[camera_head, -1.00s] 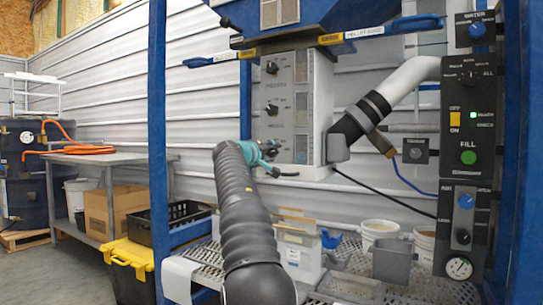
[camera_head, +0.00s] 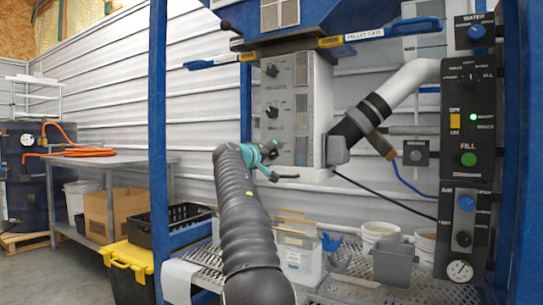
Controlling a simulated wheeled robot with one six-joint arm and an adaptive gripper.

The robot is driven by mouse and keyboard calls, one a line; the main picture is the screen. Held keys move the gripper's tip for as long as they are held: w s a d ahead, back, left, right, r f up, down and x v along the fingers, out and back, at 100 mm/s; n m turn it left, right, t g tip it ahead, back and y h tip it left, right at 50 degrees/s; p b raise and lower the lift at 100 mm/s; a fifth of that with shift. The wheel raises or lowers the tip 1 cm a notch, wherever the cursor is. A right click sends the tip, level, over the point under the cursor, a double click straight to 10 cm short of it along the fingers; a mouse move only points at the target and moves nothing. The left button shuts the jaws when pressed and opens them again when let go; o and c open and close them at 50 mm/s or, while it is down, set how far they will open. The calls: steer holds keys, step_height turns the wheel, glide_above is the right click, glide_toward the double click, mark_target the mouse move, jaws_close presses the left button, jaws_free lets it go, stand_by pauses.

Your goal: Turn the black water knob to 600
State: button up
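A grey-white control box (camera_head: 311,105) hangs under the blue hopper. Its left face carries a black knob (camera_head: 272,70) at the top and another black knob (camera_head: 273,111) in the middle. Their labels are too small to read, and I cannot make out a 600 mark. My gripper (camera_head: 268,163), teal with dark ends, is at the lower part of this face, below the middle knob. It covers whatever is there, and I cannot tell whether it touches anything. Its fingers are too small to show whether they are open or shut.
A black panel (camera_head: 468,120) with a blue knob marked WATER (camera_head: 477,31) above it stands at right. A grey pipe (camera_head: 385,100) runs beside the box. Blue posts (camera_head: 158,150) frame the space. Tubs (camera_head: 380,232) and a grey bin (camera_head: 394,262) stand on the mesh shelf below.

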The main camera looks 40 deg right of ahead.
steer(key=shift+a, duration=0.1)
steer(key=v, duration=1.2)
steer(key=shift+w, duration=0.1)
stand_by(0.4)
step_height(320, 180, down, 11)
steer(key=w+n+y, duration=0.2)
steer(key=y, duration=0.1)
steer(key=s+a+f+g+y+p, duration=0.1)
steer(key=s+a+f+y, duration=0.25)
steer(key=f, duration=0.25)
steer(key=s+a+f+g+y, duration=0.1)
steer(key=s+a+f+y, duration=0.15)
steer(key=a+f, duration=0.3)
steer(key=s+a+f+y+p, duration=0.2)
steer(key=s+a+f, duration=0.1)
steer(key=s+a, duration=0.4)
steer(key=s+a+f+y+p, duration=0.2)
steer(key=s+a, duration=0.6)
steer(key=s, duration=0.6)
steer(key=s+a+f+n+y+p, duration=0.1)
steer(key=s+a+f+y+p, duration=0.1)
steer(key=s+a, duration=0.5)
steer(key=shift+s+a+f+t+y+p, duration=0.35)
steer(key=shift+s+f+y, duration=0.45)
steer(key=shift+s+f, duration=0.95)
